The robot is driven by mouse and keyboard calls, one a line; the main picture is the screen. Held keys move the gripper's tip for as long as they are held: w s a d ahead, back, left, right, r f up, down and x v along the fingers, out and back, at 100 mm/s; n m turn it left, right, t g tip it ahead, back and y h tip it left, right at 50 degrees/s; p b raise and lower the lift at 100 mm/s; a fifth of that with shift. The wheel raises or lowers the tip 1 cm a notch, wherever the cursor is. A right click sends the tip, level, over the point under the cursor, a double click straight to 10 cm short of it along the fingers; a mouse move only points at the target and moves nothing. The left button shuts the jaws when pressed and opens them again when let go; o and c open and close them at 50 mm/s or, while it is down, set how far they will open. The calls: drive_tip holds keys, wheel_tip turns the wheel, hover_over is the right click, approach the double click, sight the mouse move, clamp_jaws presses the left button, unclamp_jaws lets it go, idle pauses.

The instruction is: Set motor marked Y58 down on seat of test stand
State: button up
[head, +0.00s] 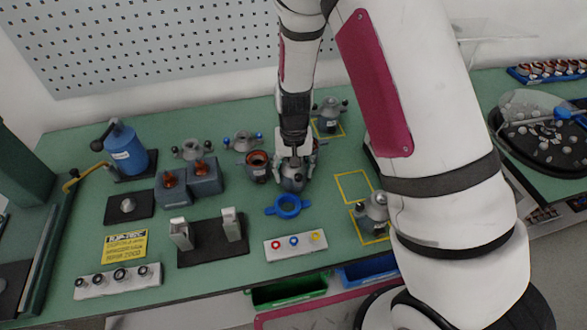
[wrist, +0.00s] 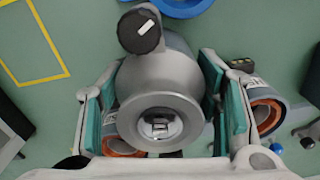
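My gripper (wrist: 160,90) points down, its two teal-padded fingers against both sides of a grey motor (wrist: 160,75). The motor has a round silver shaft end and a black knob with a white label. In the head view the motor (head: 292,178) is under my gripper (head: 294,163), above or on the green table; I cannot tell if it is clear of the surface. No Y58 mark is readable. A black base with two silver uprights (head: 212,246) stands front left, possibly the test stand; I cannot tell for certain.
A copper-wound stator (head: 258,162) stands just left of the motor. A blue ring (head: 288,206) lies in front. Other motors stand at right (head: 375,206) and behind (head: 330,112). A yellow outlined square (head: 355,186) is empty. A button box (head: 295,245) lies at the front edge.

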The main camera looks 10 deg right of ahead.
drive_tip(key=o, duration=0.3)
drive_tip(key=shift+r, duration=0.1)
